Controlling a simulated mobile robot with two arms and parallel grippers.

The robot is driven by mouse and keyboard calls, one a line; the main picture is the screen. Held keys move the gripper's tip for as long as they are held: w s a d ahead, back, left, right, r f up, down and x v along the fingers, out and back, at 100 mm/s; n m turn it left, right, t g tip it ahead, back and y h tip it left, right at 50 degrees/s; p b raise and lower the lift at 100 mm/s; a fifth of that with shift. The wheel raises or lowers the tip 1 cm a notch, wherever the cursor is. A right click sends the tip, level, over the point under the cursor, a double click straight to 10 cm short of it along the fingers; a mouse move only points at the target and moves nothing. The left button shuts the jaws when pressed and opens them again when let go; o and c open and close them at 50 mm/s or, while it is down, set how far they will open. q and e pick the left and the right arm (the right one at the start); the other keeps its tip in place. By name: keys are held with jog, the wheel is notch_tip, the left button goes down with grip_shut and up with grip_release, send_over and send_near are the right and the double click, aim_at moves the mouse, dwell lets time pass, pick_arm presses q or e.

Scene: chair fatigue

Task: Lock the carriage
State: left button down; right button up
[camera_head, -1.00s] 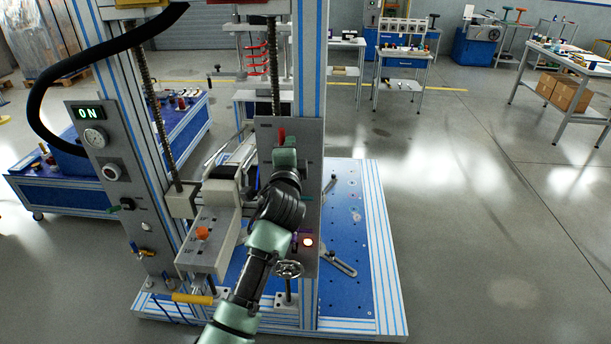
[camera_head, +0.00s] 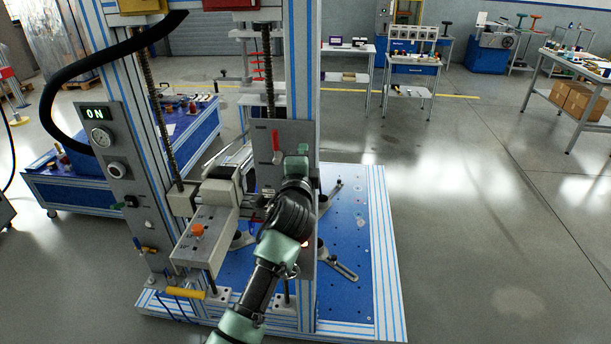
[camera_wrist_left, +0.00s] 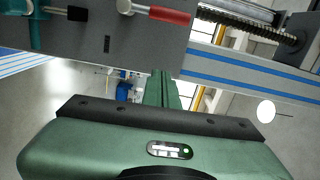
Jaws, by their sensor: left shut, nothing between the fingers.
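The grey carriage plate (camera_head: 262,138) stands upright on the test frame. A red-handled lever (camera_head: 276,146) sits on its face, with the handle pointing up. My left gripper (camera_head: 302,152) is just right of the red lever, apart from it, and partly hidden by my own wrist. In the left wrist view the red lever (camera_wrist_left: 165,15) lies across the top of the picture, beyond the fingers. The left fingers (camera_wrist_left: 162,88) are closed together with nothing between them. My right gripper is not in view.
A grey block with an orange knob (camera_head: 198,230) juts out left of my arm. A control panel (camera_head: 108,150) reading ON stands further left. The blue perforated base (camera_head: 345,215) has slotted clamps (camera_head: 340,262). Open floor lies to the right.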

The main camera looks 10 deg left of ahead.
pick_arm(q)
jog(key=s+a+b, duration=0.1)
jog(key=s+b, duration=0.1)
jog(key=s, duration=0.5)
jog(key=shift+s+f, duration=0.2)
jog(key=shift+s, duration=0.15)
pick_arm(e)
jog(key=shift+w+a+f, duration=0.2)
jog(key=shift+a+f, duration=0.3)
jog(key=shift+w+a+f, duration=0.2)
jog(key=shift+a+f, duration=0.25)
